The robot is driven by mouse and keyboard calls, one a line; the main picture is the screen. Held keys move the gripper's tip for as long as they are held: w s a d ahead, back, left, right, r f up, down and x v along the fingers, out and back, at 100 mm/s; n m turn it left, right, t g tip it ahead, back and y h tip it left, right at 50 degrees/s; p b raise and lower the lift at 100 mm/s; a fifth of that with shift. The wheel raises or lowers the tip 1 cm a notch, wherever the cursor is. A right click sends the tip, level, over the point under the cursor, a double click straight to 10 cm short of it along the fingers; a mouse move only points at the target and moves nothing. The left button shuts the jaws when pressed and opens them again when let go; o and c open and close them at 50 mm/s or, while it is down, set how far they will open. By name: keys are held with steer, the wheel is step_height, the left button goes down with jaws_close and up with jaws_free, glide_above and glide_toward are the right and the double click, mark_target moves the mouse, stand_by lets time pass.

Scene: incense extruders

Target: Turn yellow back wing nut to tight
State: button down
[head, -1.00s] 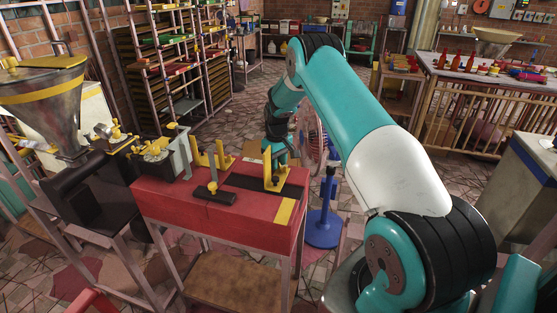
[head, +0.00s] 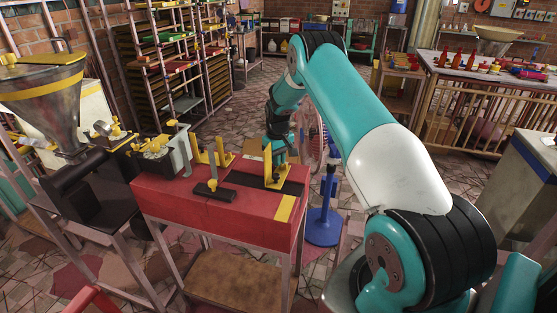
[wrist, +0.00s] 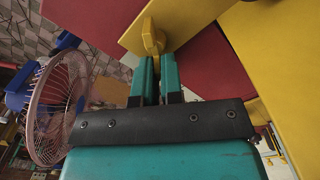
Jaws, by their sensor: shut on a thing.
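A yellow wing nut (wrist: 153,38) stands against a yellow plate (wrist: 190,14) in the wrist view. My gripper (wrist: 157,62) has its two teal fingers close together with the wing nut's wing between their tips, so it is shut on the nut. In the head view my gripper (head: 279,150) is at the back of the yellow bracket (head: 277,174) at the right end of the red table (head: 215,222). The wing nut itself is not clear in the head view, and its tightness cannot be told.
Another yellow bracket (head: 222,152) and a dark bar with an upright handle (head: 213,191) are on the red table. A hopper machine (head: 45,100) stands at left. A blue-based fan stand (head: 324,222) is close to the table's right end; the fan (wrist: 60,105) shows in the wrist view.

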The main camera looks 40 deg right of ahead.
steer(key=m, duration=0.2)
steer(key=m+b, duration=0.1)
steer(key=m, duration=0.1)
steer(key=shift+d+b, duration=0.3)
steer(key=shift+d, duration=0.05)
steer(key=shift+s+d+m+b, duration=0.15)
steer(key=shift+m+b, duration=0.1)
steer(key=shift+m, duration=0.7)
steer(key=shift+s+d+m+b, duration=0.1)
steer(key=shift+m+b, duration=0.1)
steer(key=shift+m, duration=0.75)
steer(key=c, duration=1.4)
jaws_free()
steer(key=shift+a, duration=0.1)
steer(key=shift+o, duration=0.7)
steer(key=shift+r, duration=0.1)
step_height(320, 180, up, 17)
steer(key=b, duration=0.2)
steer(key=shift+r, duration=0.15)
